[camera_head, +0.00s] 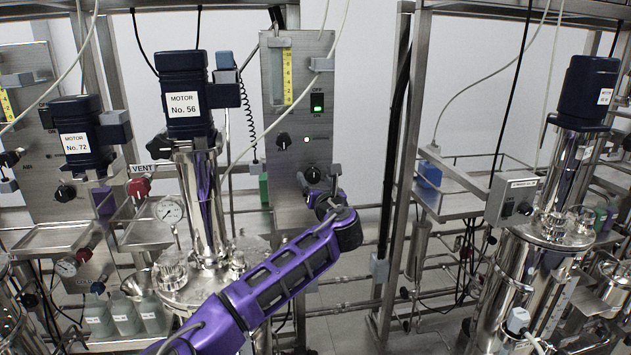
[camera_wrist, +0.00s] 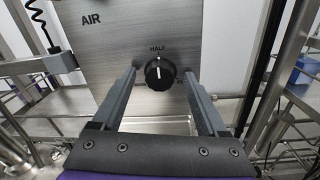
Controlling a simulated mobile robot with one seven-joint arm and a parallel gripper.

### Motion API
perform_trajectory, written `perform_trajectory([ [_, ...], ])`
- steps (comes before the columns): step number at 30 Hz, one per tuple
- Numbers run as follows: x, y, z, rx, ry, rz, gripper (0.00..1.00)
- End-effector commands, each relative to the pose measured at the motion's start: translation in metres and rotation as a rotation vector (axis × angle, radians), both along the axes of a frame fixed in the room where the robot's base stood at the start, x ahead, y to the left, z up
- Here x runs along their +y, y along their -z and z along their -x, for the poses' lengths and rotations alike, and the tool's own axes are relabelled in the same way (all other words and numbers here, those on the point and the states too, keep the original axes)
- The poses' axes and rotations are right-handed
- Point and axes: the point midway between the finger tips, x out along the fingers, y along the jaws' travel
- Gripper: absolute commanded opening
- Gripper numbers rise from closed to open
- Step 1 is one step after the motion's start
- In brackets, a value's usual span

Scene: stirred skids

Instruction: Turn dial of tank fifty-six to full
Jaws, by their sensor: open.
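Motor No. 56 (camera_head: 184,95) is a dark blue unit on a steel tank, left of centre in the head view. To its right stands a brushed steel panel (camera_head: 285,200). In the wrist view the panel (camera_wrist: 105,45) reads AIR and bears a black round dial (camera_wrist: 159,75). The dial's white mark points straight up to the word HALF; a label at its lower right is mostly covered by a finger. The dial also shows in the head view (camera_head: 313,174). My gripper (camera_wrist: 160,79) is open, its fingers on either side of the dial; contact cannot be told.
Higher on the panel are another black knob (camera_head: 283,141) and a green lit switch (camera_head: 317,103). Motor No. 72 (camera_head: 80,140) is at the far left. A steel upright (camera_head: 393,150) stands right of the panel. Another tank (camera_head: 535,265) is at the right.

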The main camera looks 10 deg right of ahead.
Motion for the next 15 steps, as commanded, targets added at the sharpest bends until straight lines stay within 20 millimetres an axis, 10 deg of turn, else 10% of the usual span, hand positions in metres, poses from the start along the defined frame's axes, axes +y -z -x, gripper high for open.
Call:
perform_trajectory([
  [4,-0.0001,0.0000,0.0002,0.000,0.000,0.000,0.72],
  [15,0.0000,-0.0001,0.0004,0.000,0.000,0.000,0.06],
])
